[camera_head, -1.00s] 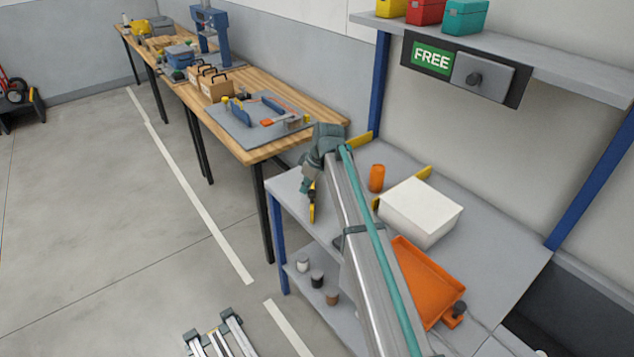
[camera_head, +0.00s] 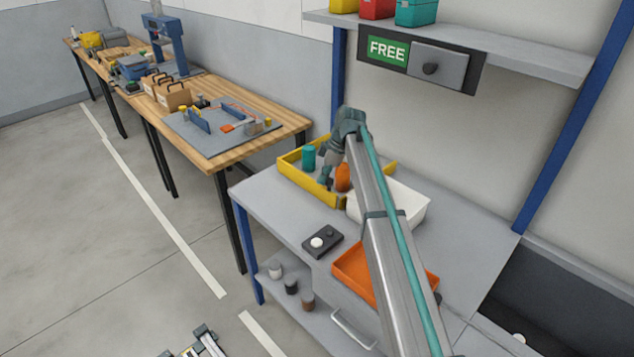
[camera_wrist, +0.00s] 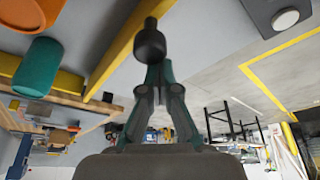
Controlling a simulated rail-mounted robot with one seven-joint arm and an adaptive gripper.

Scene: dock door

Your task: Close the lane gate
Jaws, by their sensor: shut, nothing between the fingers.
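On the grey bench, a yellow-walled frame (camera_head: 390,166) surrounds a teal cylinder (camera_head: 308,157) and an orange cylinder (camera_head: 343,178). The lane gate looks to be the yellow bar (camera_head: 301,181) on its front-left side, now lying along that side. My gripper (camera_head: 327,183) points down at this bar near its right end, its fingers together. In the wrist view, a dark rounded knob (camera_wrist: 149,44) sits at the fingertips in front of a yellow bar (camera_wrist: 122,48). Whether the fingers touch it is unclear. My arm hides part of the frame's right end.
A white box (camera_head: 405,208) and orange tray (camera_head: 352,268) lie right of the frame, partly behind my arm. A black button box (camera_head: 323,241) stands in front. A shelf with a FREE sign (camera_head: 387,50) is above. A wooden workbench (camera_head: 225,155) stands left.

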